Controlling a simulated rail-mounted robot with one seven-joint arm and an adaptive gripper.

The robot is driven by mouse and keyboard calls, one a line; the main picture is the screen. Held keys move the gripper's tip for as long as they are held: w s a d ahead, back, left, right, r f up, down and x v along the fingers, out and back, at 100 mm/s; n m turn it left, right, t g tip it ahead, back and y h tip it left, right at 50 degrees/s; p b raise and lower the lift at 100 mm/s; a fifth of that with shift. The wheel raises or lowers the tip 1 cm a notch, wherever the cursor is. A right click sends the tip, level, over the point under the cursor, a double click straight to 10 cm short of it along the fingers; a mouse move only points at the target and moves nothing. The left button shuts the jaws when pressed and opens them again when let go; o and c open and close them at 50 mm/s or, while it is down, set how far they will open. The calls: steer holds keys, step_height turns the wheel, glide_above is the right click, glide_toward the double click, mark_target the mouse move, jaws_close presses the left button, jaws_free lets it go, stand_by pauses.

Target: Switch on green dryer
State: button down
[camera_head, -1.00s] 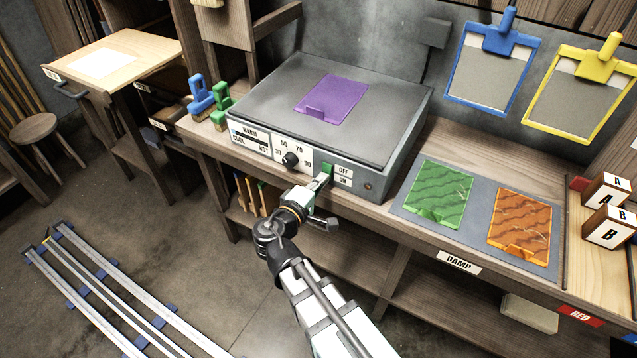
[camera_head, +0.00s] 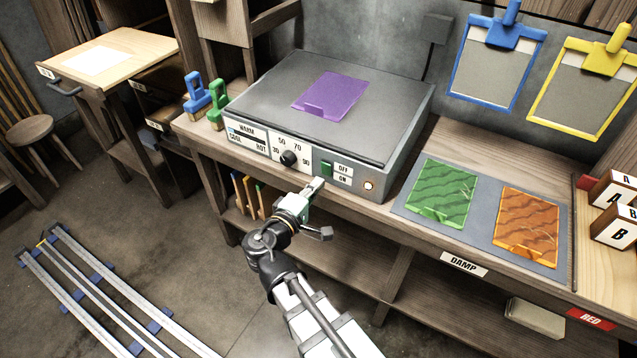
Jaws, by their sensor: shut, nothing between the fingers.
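The dryer is a grey box (camera_head: 400,150) on the bench with a flat dark top. Its front has a black dial (camera_head: 289,158) and a green rocker switch (camera_head: 326,169) beside OFF and ON labels (camera_head: 343,175). A small round lamp (camera_head: 369,186) at the right of the front glows. My gripper (camera_head: 318,184) is shut and empty, just in front of and below the switch, apart from it by a small gap. The whole switch shows.
A purple sheet (camera_head: 331,95) lies on the dryer top. A green sheet (camera_head: 441,190) and an orange sheet (camera_head: 527,222) lie on a grey mat to the right. Blue (camera_head: 197,97) and green (camera_head: 216,106) brushes stand left of the dryer. Blue and yellow clipboards hang on the wall.

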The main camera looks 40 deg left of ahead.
steer(key=s+d+f+b, duration=0.1)
steer(key=s, duration=1)
steer(key=shift+s+d+f, duration=0.15)
steer(key=shift+d+f, duration=0.1)
steer(key=shift+d, duration=0.05)
steer(key=w+d+f+m+g+h+p, duration=0.1)
steer(key=w+d+f+m+g+h, duration=0.35)
steer(key=d+f, duration=0.85)
steer(key=w+d+f+m+g+h+p, duration=0.1)
steer(key=d+f+m+g+h+p, duration=0.1)
steer(key=d+f+g, duration=1.05)
steer(key=s+d+f+m+g+p, duration=0.1)
steer(key=s+d+f+m, duration=0.15)
steer(key=d+f, duration=0.35)
steer(key=s+d+f+m+g+p, duration=0.1)
steer(key=s+d+f+m, duration=0.15)
steer(key=d+f, duration=0.35)
steer(key=s+d+f+m+g+y+p, duration=0.1)
steer(key=s+d+m+g+y, duration=0.1)
steer(key=s+d+m, duration=0.2)
steer(key=s+d+f+m+g+y+p, duration=0.1)
steer(key=s+d+m, duration=0.3)
steer(key=d, duration=0.7)
steer(key=shift+s+g+y+p, duration=0.55)
steer(key=shift+s+g+p, duration=0.15)
steer(key=shift+s+g, duration=0.2)
steer(key=shift+w+a, duration=0.1)
